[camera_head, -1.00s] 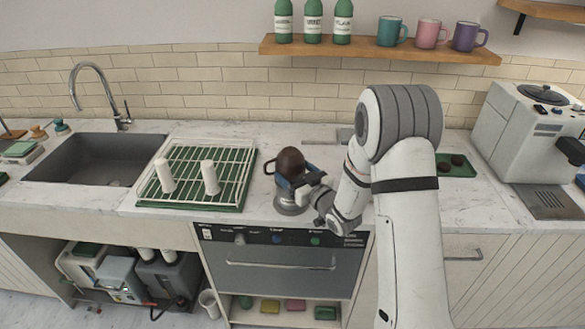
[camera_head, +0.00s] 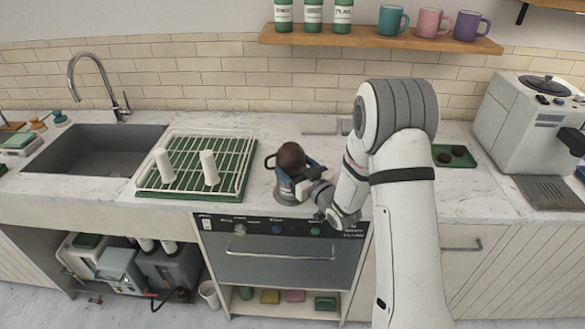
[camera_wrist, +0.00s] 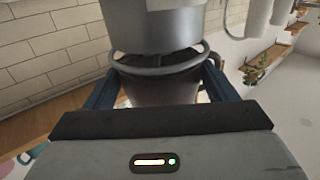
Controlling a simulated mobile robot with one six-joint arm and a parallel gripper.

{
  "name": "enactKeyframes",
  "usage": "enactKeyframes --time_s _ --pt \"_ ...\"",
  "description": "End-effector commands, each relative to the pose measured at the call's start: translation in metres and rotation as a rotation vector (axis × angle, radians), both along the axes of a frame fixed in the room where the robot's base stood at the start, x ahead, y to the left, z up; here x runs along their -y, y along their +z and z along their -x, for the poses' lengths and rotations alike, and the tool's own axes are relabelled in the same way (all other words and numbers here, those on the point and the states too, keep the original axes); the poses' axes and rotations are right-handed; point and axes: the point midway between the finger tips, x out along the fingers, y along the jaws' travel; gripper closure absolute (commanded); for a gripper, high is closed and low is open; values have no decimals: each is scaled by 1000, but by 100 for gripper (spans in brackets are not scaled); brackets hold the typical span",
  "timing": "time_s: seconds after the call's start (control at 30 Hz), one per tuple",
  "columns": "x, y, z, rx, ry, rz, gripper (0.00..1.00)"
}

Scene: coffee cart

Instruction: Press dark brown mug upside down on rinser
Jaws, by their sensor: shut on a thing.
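The dark brown mug (camera_head: 291,157) is upside down, its rounded bottom upward and its handle to the left in the head view. My gripper (camera_head: 301,180) is shut on it from the right, with blue fingers at its sides. The grey metal rinser (camera_head: 283,191) is directly under the mug on the counter. In the wrist view, which is inverted, the rinser (camera_wrist: 165,32) is at the top, and the mug (camera_wrist: 160,92) is between my fingers against or very close to its ring. Firm contact cannot be told.
A green drying tray with a white rack (camera_head: 238,190) and two white posts stands left of the rinser. The sink (camera_head: 95,150) is further left. A green mat (camera_head: 468,160) and a coffee machine (camera_head: 520,115) are at right. The shelf (camera_head: 390,43) holds bottles and mugs.

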Motion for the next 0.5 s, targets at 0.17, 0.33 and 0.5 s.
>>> enactKeyframes --time_s 0.17,0.33,0.5 --pt "0 -1 0 2 0 -1 54" --pt "1 -3 0 2 -1 -1 54" --pt "1 -4 0 2 -1 -1 54"
